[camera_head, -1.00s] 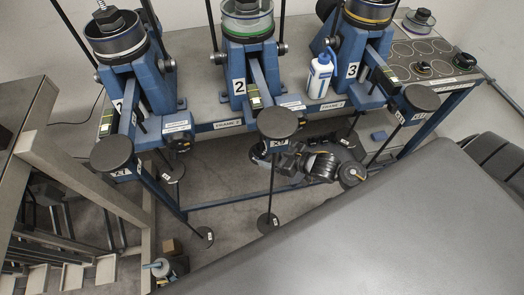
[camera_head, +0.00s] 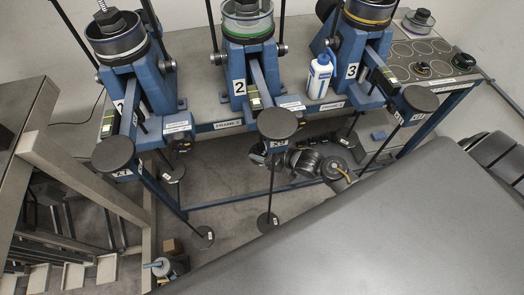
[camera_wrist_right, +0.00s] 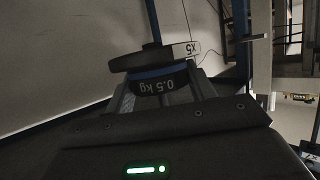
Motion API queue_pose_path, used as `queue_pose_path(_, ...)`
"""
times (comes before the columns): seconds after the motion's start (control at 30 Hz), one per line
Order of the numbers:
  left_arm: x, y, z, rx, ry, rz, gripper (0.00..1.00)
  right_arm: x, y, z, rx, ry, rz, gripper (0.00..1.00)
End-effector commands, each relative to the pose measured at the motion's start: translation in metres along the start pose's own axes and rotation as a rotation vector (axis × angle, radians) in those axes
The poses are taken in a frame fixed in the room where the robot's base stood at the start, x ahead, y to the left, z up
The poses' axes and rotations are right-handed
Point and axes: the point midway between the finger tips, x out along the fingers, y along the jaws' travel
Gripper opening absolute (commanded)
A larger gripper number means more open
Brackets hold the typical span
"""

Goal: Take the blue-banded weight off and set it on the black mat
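In the right wrist view, the blue-banded weight (camera_wrist_right: 165,83), dark and marked 0.5 kg, adjoins a dark disc (camera_wrist_right: 142,60) with an X5 tag. My right gripper (camera_wrist_right: 163,96) has its fingers apart, one on each side of this weight; contact cannot be made out. In the head view, my right gripper (camera_head: 272,157) is below the round dark plate (camera_head: 277,123) in front of frame 2, and its fingertips are partly hidden. The weight is not clear there. A dark mat with pale circles (camera_head: 401,72) lies on the bench's right end. My left gripper is out of view.
Three blue lever frames stand on the bench (camera_head: 205,108). A white-and-blue bottle (camera_head: 319,76) stands between frames 2 and 3. Hanging rods and low discs (camera_head: 268,222) crowd the space below. A wide grey surface (camera_head: 370,240) fills the lower right.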

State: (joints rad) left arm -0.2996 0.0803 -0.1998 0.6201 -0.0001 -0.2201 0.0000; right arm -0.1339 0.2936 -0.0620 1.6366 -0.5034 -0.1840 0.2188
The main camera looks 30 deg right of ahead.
Motion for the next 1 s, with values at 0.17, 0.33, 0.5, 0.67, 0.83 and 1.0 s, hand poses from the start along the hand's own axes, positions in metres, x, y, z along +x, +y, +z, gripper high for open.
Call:
queue_pose_path(0.17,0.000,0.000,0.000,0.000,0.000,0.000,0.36,0.000,0.000,0.000,0.000,0.000,0.000,0.27)
queue_pose_path(0.33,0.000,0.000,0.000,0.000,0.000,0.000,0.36,0.000,0.001,-0.001,-0.001,0.003,0.001,0.25)
queue_pose_path(0.5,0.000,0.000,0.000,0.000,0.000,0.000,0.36,-0.001,0.001,-0.004,-0.001,0.003,0.001,0.25)
queue_pose_path(0.67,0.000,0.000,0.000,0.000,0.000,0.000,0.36,-0.006,0.001,-0.016,-0.004,0.005,0.001,0.25)
queue_pose_path(0.83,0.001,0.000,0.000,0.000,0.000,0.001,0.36,-0.017,0.001,-0.035,-0.003,0.004,0.001,0.25)
queue_pose_path(1.0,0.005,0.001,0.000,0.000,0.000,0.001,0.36,-0.049,0.000,-0.017,-0.002,-0.001,0.000,0.25)
